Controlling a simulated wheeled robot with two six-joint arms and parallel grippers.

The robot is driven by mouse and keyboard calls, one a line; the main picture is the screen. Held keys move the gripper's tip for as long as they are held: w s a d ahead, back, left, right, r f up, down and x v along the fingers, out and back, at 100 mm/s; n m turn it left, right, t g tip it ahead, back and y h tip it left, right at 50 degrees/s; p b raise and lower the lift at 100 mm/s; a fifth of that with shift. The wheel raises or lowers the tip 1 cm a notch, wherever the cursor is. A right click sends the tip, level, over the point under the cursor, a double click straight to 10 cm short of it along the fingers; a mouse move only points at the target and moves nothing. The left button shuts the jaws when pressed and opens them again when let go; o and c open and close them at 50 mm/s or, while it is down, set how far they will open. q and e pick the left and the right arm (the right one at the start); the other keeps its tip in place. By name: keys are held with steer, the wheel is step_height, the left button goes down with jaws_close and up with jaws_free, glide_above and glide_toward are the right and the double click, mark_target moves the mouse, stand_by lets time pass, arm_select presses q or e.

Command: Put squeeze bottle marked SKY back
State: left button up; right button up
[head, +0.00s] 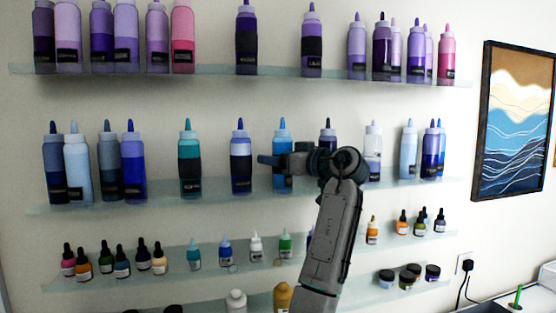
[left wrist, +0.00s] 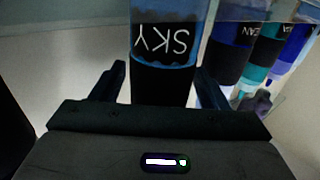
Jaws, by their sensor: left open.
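The light blue squeeze bottle marked SKY (head: 282,135) stands upright on the middle glass shelf (head: 215,196), between a teal bottle and a navy one to its left and a dark-capped bottle to its right. In the left wrist view the SKY bottle (left wrist: 165,50) shows close up, its label upside down, with a black band below. My left gripper (head: 272,160) is at the bottle's lower half. In the left wrist view its open fingers (left wrist: 160,88) lie one on each side of the bottle, with gaps visible. My right gripper is not in view.
A teal bottle (head: 189,158) and a dark blue bottle (head: 241,165) stand left of it. A bottle (head: 327,136) is partly hidden behind my arm. Upper shelf (head: 210,72) holds purple and pink bottles; lower shelves hold small droppers and jars. A framed picture (head: 513,120) hangs right.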

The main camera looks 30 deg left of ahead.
arm_select(q)
steer(key=s+d+b, duration=0.1)
steer(key=d+b, duration=0.4)
steer(key=d, duration=0.6)
steer(key=shift+s+d, duration=0.2)
steer(key=shift+d, duration=0.15)
steer(key=shift+r, duration=0.1)
